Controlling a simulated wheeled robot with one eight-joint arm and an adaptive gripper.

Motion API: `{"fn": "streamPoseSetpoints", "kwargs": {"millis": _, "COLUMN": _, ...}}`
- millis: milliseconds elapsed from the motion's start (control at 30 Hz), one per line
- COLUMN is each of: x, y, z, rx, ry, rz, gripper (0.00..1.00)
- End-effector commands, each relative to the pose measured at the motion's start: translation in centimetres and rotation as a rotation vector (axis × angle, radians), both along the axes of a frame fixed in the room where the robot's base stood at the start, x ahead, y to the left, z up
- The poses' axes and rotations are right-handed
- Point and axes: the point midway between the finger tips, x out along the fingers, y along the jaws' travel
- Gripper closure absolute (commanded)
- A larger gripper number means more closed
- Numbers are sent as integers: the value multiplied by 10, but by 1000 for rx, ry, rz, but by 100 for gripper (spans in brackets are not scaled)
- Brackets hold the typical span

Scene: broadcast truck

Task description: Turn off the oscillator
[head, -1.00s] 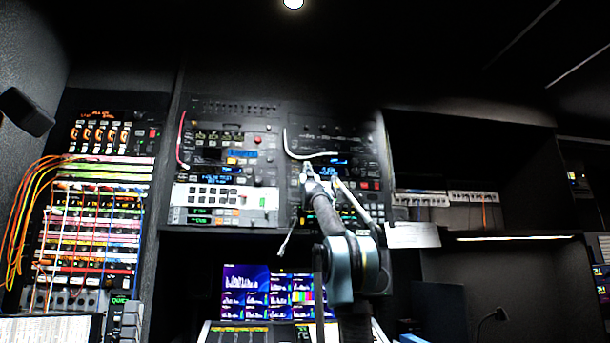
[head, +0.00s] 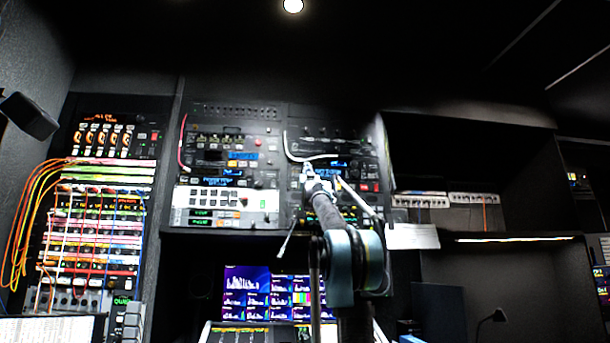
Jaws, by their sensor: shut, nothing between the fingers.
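My gripper (head: 307,168) is shut and empty, in front of the right-hand black rack panel (head: 335,145). My arm rises from the bottom of the picture and hides part of that panel. The panel has small blue displays (head: 340,164), rows of small knobs and a red lit button (head: 367,187). I cannot tell which unit is the oscillator, as the labels are too small to read. I cannot tell whether the fingertips touch the panel.
A left rack panel (head: 232,140) holds more units and a white button unit (head: 212,198). Looped orange and yellow cables (head: 28,215) hang at the patch bay. Monitors (head: 265,290) stand below. A dark open shelf (head: 460,150) is at right.

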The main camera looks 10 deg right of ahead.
Motion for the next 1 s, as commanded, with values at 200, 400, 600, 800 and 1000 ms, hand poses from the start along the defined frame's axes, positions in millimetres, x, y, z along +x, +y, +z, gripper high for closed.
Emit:
{"fn": "streamPoseSetpoints", "kwargs": {"millis": 200, "x": -23, "y": 0, "z": -16, "rx": -1, "ry": 0, "rz": -1, "gripper": 100}}
{"fn": "streamPoseSetpoints", "kwargs": {"millis": 400, "x": -42, "y": 1, "z": -31, "rx": -1, "ry": 0, "rz": -1, "gripper": 100}}
{"fn": "streamPoseSetpoints", "kwargs": {"millis": 600, "x": -55, "y": 2, "z": -42, "rx": 0, "ry": 0, "rz": 0, "gripper": 100}}
{"fn": "streamPoseSetpoints", "kwargs": {"millis": 800, "x": -60, "y": 3, "z": -46, "rx": 0, "ry": 0, "rz": 1, "gripper": 100}}
{"fn": "streamPoseSetpoints", "kwargs": {"millis": 1000, "x": -60, "y": 4, "z": -46, "rx": 1, "ry": 0, "rz": 2, "gripper": 100}}
